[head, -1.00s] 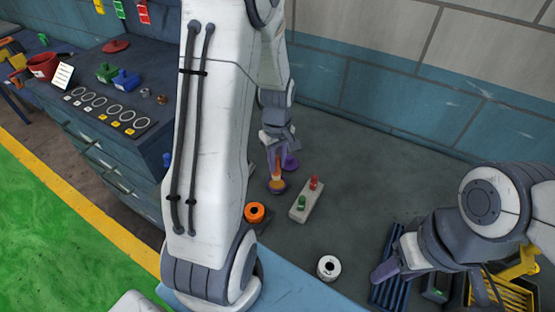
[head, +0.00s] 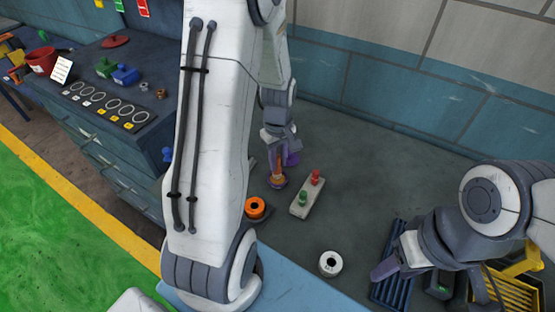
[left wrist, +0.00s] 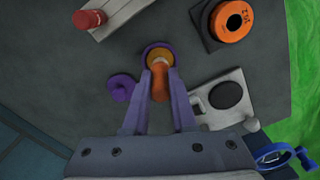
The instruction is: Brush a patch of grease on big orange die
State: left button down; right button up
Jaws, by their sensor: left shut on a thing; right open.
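The big orange die (head: 255,208) is an orange ring on a dark square base, on the bench left of the middle. It also shows at the upper right of the left wrist view (left wrist: 232,22). My left gripper (left wrist: 160,78) is shut on the orange handle of a brush (left wrist: 160,88). The brush is upright at a small purple pot (head: 277,184) with orange-yellow inside; its bristles are hidden. The pot also shows just beyond my fingertips (left wrist: 158,48). My right gripper (head: 384,270) is open and empty, near the blue slatted tray.
A purple lid-like piece (left wrist: 122,88) lies beside the pot. A pale block with red and green knobs (head: 307,197) stands right of the pot. A white spool (head: 330,264) is nearer. A blue slatted tray (head: 400,235) lies at the right. The bench's back right is clear.

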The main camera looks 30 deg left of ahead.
pick_arm(q)
jog(key=shift+f+b, duration=0.35)
jog(key=shift+f, duration=0.15)
jog(key=shift+f, duration=0.1)
dwell(1.2)
notch_tip(320, 180, up, 7)
jog(key=p, duration=0.6)
jog(key=shift+p, duration=0.4)
dwell(0.5)
